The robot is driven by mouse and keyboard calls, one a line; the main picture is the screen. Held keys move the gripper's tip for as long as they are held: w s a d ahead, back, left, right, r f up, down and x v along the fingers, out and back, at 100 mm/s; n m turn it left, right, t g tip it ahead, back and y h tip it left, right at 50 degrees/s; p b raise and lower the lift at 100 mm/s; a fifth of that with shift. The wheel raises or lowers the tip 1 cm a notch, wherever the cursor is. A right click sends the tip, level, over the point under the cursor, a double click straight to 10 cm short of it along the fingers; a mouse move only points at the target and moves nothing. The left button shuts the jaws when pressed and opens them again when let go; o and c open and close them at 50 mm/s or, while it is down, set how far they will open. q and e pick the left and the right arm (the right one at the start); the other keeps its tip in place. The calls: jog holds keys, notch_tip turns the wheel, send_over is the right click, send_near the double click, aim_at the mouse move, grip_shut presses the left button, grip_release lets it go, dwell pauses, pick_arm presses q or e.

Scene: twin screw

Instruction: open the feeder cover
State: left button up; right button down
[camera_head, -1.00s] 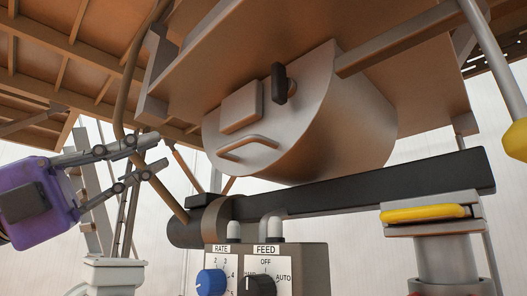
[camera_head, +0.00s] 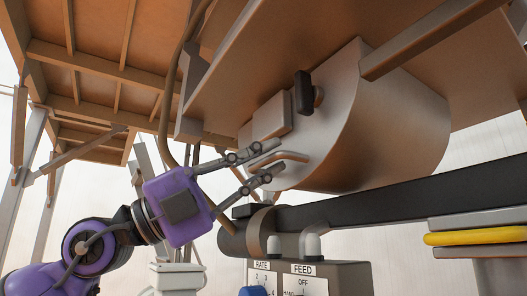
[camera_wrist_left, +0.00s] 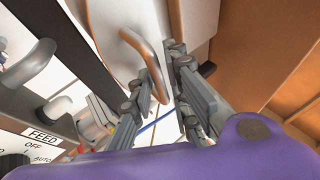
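The feeder is a grey metal drum (camera_head: 385,125) with a flat front face, under a brown hopper. On this face are a raised square plate (camera_head: 271,117), a black upright latch knob (camera_head: 303,92) and a curved bar handle (camera_head: 294,155). The cover looks shut. My left gripper (camera_head: 274,158) is at the handle, its two fingers apart. My right gripper is not in view.
Below stands a control box (camera_head: 345,278) with RATE and FEED dials, a blue knob (camera_head: 253,292) on it. A dark beam (camera_head: 400,203) runs under the drum. A yellow ring (camera_head: 480,237) sits on a pedestal at right. The hopper's brown underside (camera_head: 240,60) hangs overhead.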

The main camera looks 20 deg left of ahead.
pick_arm(q)
jog(key=shift+w+d, duration=0.15)
jog(key=c, duration=0.3)
grip_shut()
